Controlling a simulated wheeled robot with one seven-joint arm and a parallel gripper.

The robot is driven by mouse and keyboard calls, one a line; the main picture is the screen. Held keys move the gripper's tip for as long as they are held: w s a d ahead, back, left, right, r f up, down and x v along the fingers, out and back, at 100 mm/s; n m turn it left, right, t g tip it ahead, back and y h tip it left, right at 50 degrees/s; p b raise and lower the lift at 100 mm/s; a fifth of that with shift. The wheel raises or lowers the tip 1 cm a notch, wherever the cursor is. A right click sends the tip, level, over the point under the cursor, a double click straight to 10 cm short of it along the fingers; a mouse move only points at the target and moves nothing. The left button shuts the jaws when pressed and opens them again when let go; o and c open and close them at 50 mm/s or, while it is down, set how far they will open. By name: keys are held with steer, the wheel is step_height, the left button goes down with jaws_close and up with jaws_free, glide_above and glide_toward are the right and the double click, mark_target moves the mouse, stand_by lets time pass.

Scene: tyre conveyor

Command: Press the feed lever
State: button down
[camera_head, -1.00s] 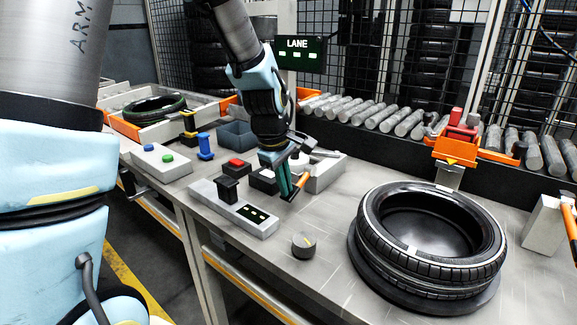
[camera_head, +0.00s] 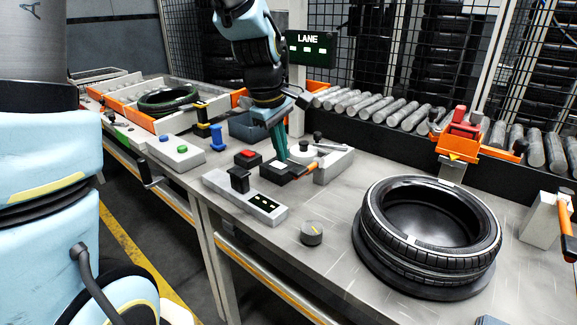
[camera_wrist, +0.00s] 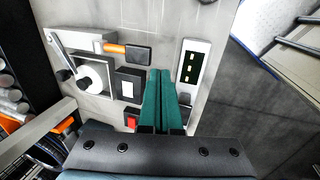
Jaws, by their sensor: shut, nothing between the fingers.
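A lever with an orange handle (camera_head: 312,165) and a dark end extends from a grey block beside a white round part; I take it as the feed lever. The orange handle also shows in the wrist view (camera_wrist: 116,49), with its black end (camera_wrist: 138,53) beyond my fingertips. My gripper (camera_head: 283,157) is shut and empty, its green fingers pointing down over the bench near this lever. The fingers (camera_wrist: 163,73) show no clear contact with it in the wrist view. A black box with a pale square (camera_wrist: 128,88) sits beside them.
A grey box with a black upright handle and green lights (camera_head: 267,207) stands in front. A red button (camera_head: 247,154) is left of my gripper. A dial (camera_head: 312,233) and a large tyre (camera_head: 430,235) stand on the right of the bench. Rollers (camera_head: 400,110) run behind.

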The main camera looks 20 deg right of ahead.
steer(key=v, duration=0.3)
steer(key=shift+s+a+r, duration=0.15)
steer(key=shift+a+r, duration=0.05)
steer(key=shift+a, duration=0.15)
stand_by(0.4)
steer(key=s+a+f+m+y, duration=0.1)
steer(key=a+f+m, duration=0.2)
steer(key=a, duration=0.9)
steer(key=s+a+f+m+y+p, duration=0.1)
steer(key=a+f+m, duration=0.3)
steer(key=a, duration=0.9)
steer(key=shift+s+a, duration=0.15)
steer(key=shift+s, duration=0.25)
